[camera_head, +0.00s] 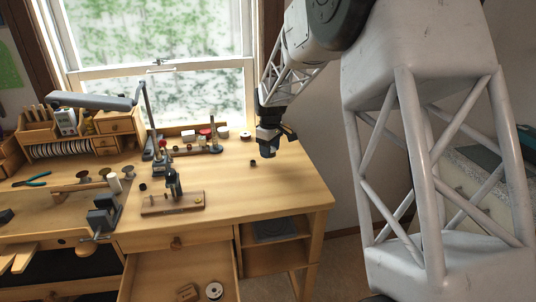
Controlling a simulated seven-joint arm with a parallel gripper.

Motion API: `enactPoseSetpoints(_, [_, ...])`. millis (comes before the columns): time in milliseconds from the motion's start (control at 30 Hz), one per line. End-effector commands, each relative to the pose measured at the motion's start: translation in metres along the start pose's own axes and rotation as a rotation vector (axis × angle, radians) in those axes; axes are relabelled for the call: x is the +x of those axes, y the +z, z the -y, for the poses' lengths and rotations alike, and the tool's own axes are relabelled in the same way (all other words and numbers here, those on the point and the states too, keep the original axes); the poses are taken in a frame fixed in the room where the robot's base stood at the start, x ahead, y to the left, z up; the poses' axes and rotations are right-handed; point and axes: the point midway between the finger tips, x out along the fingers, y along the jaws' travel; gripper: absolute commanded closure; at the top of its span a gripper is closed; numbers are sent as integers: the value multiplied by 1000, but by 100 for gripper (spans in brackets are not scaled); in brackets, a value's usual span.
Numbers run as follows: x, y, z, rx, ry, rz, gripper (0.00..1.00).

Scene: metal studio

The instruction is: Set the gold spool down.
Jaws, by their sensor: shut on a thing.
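My gripper (268,151) is above the right part of the wooden workbench (285,190), near its back edge. It points down and is shut on the gold spool. The spool is too small and too hidden by the dark fingers to make out its shape or tilt. I cannot tell how far it is above the bench top.
A small dark cylinder (252,163) stands just left of my gripper. A wooden stand (170,205) with pegs and a dark bottle is further left, and a vise (104,215) beyond it. An open drawer (180,275) juts out in front. The bench's right front is clear.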

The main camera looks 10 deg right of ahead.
Motion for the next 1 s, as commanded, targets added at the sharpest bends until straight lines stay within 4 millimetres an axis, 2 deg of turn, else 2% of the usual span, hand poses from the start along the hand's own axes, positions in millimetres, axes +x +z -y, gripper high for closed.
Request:
enactPoseSetpoints(300, [3,-19,-20,0,-1,1,73])
enactPoseSetpoints(733, [5,-20,-21,0,-1,1,73])
enactPoseSetpoints(1000, [29,-20,-21,0,-2,2,73])
